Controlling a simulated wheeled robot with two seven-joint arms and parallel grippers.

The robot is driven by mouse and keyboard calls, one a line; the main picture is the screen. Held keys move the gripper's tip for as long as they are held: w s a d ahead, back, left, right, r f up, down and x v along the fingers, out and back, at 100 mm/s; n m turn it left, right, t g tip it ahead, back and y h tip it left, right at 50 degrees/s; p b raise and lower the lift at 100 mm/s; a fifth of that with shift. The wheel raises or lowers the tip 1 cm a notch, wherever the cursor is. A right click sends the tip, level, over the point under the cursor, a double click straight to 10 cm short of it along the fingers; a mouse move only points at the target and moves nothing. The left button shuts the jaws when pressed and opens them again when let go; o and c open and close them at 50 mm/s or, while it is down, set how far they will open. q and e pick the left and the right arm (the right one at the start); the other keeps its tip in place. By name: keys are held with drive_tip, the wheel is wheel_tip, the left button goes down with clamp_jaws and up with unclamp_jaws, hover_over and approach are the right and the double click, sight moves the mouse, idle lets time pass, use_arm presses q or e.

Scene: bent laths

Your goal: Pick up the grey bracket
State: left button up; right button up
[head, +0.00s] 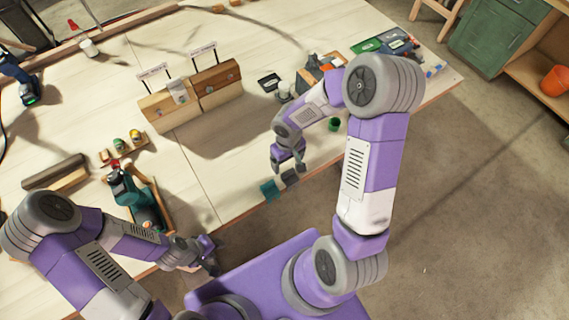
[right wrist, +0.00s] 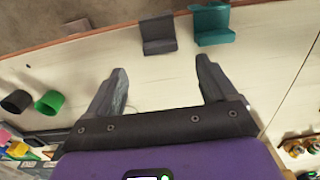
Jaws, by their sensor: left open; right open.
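The grey bracket (right wrist: 158,36) is a small dark L-shaped piece near the table edge. In the head view the grey bracket (head: 290,176) lies just below my right gripper (head: 289,167). A teal bracket (right wrist: 212,26) sits beside it, and the teal bracket also shows in the head view (head: 268,190). In the right wrist view my right gripper (right wrist: 162,72) is open and empty. Its two fingers point toward the grey bracket, with bare table between. My left gripper (head: 209,254) is at the front table edge, away from the brackets, with nothing visible in it.
A green cup (right wrist: 50,103) and a dark cup (right wrist: 17,100) stand to one side. Two wooden boxes (head: 170,106) with signs stand mid-table. A teal power tool (head: 135,195) lies near my left arm. The table between the boxes and the brackets is mostly clear.

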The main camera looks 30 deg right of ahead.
sight(289, 173)
drive_tip(key=f, duration=0.4)
drive_tip(key=s+f+b, duration=0.1)
drive_tip(key=f, duration=0.2)
drive_tip(key=shift+f, duration=0.1)
drive_tip(key=c, duration=1.1)
